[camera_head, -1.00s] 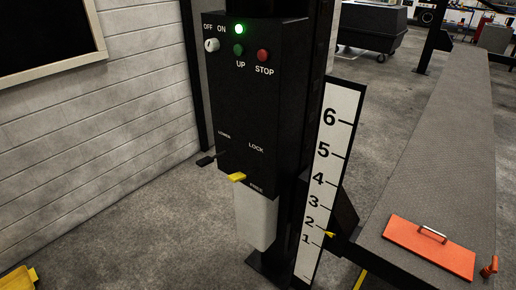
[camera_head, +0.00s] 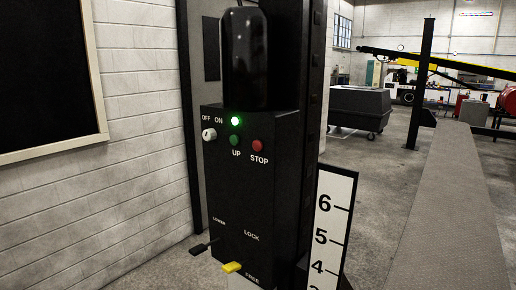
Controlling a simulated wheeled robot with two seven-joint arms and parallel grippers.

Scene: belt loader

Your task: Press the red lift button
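The red button (camera_head: 257,146) sits on the upper front of a black control box (camera_head: 228,190), above the label STOP. To its left is a green button (camera_head: 234,140) labelled UP. A lit green lamp (camera_head: 235,121) is above the green button. A pale OFF/ON knob (camera_head: 209,135) is at the box's upper left. Neither of my grippers is in the camera_head view.
A black lever (camera_head: 200,247) and a yellow lever (camera_head: 232,267) stick out low on the box. A numbered scale (camera_head: 331,225) stands right of it. A grey ramp (camera_head: 455,200) runs along the right. Grey floor lies between.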

